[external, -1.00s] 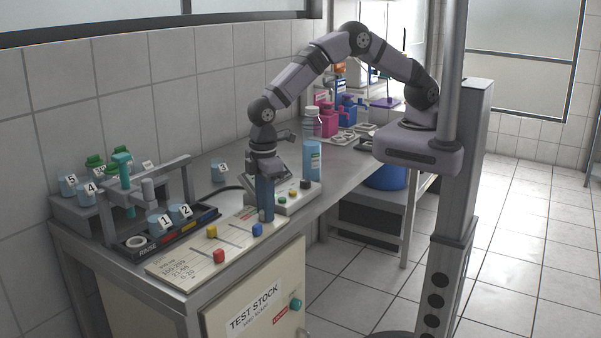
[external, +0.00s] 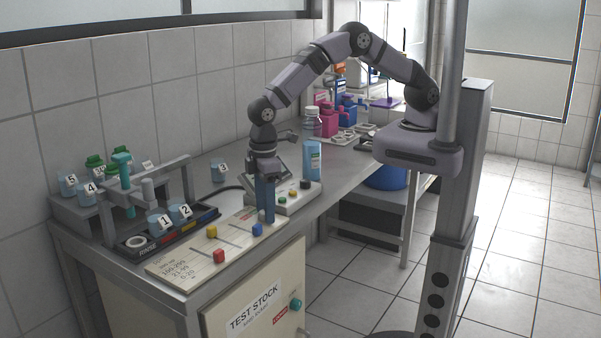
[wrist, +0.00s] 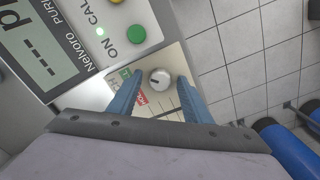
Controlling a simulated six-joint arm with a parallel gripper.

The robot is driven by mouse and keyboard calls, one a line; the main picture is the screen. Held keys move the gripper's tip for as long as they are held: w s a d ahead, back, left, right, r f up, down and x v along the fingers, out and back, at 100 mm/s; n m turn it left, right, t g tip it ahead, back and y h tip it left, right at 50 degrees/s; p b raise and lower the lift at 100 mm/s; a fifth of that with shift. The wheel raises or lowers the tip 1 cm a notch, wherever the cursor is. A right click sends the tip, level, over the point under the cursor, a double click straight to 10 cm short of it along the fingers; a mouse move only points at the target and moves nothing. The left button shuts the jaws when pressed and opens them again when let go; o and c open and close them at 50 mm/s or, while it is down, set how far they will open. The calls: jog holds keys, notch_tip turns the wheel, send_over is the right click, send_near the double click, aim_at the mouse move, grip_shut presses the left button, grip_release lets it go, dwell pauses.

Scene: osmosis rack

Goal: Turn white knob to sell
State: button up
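The white knob (wrist: 160,78) shows in the wrist view as a pale round dial with a dark pointer mark, on a beige panel (wrist: 175,57). A small green label (wrist: 125,73) and a red label (wrist: 140,97) lie to its left; their lettering is too small to read surely. My gripper (wrist: 158,82) points down with its blue fingers on either side of the knob, and a gap shows between each finger and the knob. In the external view my gripper (external: 266,219) is low at the front edge of the meter, and the knob is hidden there.
The meter (wrist: 75,75) has a display, a green button (wrist: 136,34) and a yellow button. A slider board (external: 185,262) with red, yellow and blue handles lies beside my gripper.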

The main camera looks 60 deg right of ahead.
jog(key=shift+r+b, duration=1.25)
jog(key=shift+r, duration=2.4)
